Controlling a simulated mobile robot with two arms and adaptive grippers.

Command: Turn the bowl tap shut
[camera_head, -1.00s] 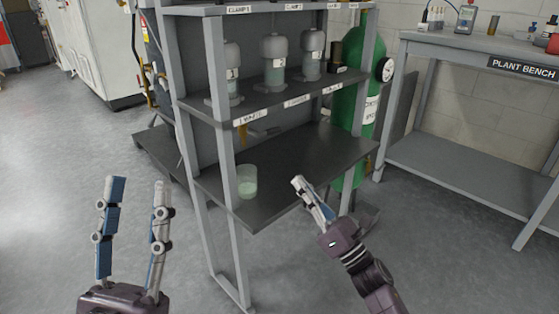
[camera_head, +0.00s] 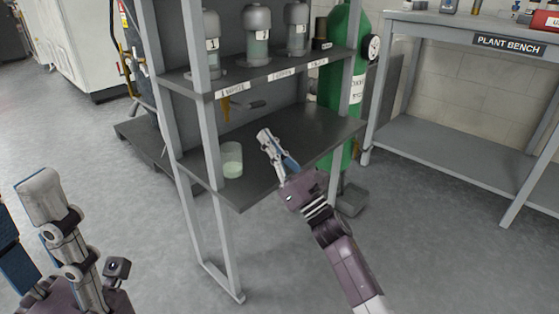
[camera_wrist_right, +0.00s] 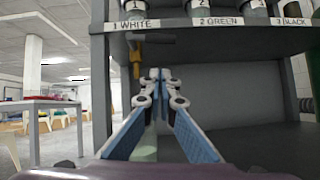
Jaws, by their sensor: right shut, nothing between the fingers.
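In the right wrist view the tap (camera_wrist_right: 138,52) is just above and left of the fingertips. My right gripper (camera_head: 264,136) is shut and empty, in the bay over the lower shelf, apart from the tap as far as I can tell. A clear beaker with pale green liquid (camera_head: 232,163) stands on the lower shelf, left of it. My left gripper (camera_head: 28,215) is open and empty at the lower left, partly cut off.
Several grey-capped jars (camera_head: 256,42) stand on the middle shelf (camera_head: 190,78) above my right gripper. Rack posts (camera_head: 223,235) flank the bay. A green gas cylinder (camera_head: 342,85) stands behind right, and the plant bench (camera_head: 430,160) is farther right. Open floor lies in front.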

